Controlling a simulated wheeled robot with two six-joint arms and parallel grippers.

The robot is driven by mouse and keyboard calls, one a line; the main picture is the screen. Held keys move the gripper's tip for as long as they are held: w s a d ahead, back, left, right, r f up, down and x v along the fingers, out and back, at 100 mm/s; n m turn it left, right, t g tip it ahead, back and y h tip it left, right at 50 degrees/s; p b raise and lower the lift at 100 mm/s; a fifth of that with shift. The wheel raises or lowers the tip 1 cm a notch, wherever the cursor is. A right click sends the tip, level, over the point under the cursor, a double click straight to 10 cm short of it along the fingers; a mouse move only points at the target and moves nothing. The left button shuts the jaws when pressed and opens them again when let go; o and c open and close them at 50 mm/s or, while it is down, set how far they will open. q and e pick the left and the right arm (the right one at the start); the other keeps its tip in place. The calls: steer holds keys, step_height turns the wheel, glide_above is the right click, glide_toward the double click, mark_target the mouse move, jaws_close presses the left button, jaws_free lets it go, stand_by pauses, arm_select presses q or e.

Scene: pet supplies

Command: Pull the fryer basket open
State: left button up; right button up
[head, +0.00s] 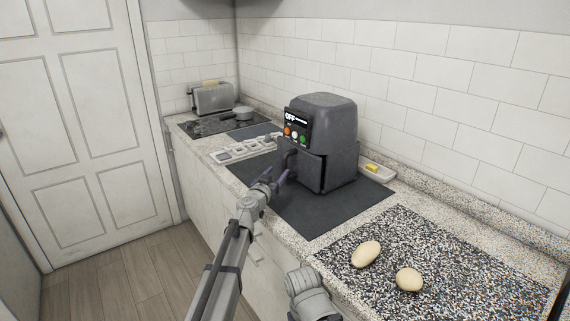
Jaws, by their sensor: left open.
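A dark grey air fryer (334,125) stands on a dark mat (311,216) on the counter. Its front panel (298,121) reads OFF and has several coloured buttons. The fryer basket (309,170) sits in the lower front and looks closed. Its dark handle (290,158) sticks out toward the left. My left gripper (277,178) is open, at the handle, with its fingertips close to the handle's lower end. I cannot tell whether the fingers touch it. Part of my right arm shows at the bottom middle; its gripper is not in view.
Two potatoes (366,254) lie on a speckled board (440,262) at front right. A white dish (376,173) with a yellow item sits right of the fryer. A divided tray (240,150), a hob with a pan (242,113) and a toaster (212,98) stand behind. Floor left of the counter is clear.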

mark_target(283, 165)
arm_select(q)
steer(key=x, duration=0.7)
steer(key=shift+w+d, duration=0.1)
steer(key=shift+w, duration=0.1)
steer(key=shift+c, duration=0.2)
jaws_close()
steer(key=shift+s, duration=0.1)
stand_by(0.9)
